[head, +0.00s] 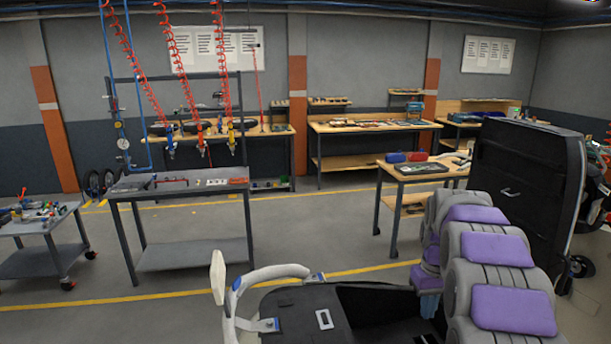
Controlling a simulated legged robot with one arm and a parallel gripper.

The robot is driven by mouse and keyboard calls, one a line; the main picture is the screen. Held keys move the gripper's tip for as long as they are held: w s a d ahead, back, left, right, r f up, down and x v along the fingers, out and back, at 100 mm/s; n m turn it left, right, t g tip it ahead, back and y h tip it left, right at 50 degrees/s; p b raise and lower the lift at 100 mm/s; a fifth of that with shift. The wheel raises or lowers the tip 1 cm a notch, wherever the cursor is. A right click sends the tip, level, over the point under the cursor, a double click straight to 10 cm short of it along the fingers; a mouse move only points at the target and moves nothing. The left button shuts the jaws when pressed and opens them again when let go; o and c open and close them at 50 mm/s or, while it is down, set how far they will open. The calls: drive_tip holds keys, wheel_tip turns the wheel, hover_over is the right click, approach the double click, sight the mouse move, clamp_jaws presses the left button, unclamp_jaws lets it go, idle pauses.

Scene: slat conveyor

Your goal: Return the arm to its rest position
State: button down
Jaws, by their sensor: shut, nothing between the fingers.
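I cannot make out my gripper or its fingers in the head view. A white curved piece with blue fittings (272,274) rises at the bottom centre beside an upright pale paddle shape (218,280). I cannot tell what these two belong to. A dark, open box-like body (370,302) lies just behind and to the right of the curved piece. The slat conveyor cannot be clearly picked out.
Grey ribbed shapes with purple pads (512,310) and a tall black panel (525,172) fill the right. A metal bench (190,182) stands left of centre under red coiled hoses. A cart (40,230) stands left. Wooden workbenches (372,127) line the wall. The middle floor (312,225) is clear.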

drive_tip(key=s+a+r, duration=0.2)
drive_tip(key=s+a, duration=0.4)
drive_tip(key=s, duration=0.2)
drive_tip(key=s+a+f+b, duration=0.1)
drive_tip(key=s+a, duration=0.3)
drive_tip(key=s, duration=1.2)
drive_tip(key=s+a+f+m+g+b, duration=0.1)
drive_tip(key=s+a+f, duration=0.3)
drive_tip(key=s, duration=1.2)
drive_tip(key=shift+a+f+b, duration=0.25)
drive_tip(key=shift+a+b, duration=0.3)
drive_tip(key=shift+a, duration=0.25)
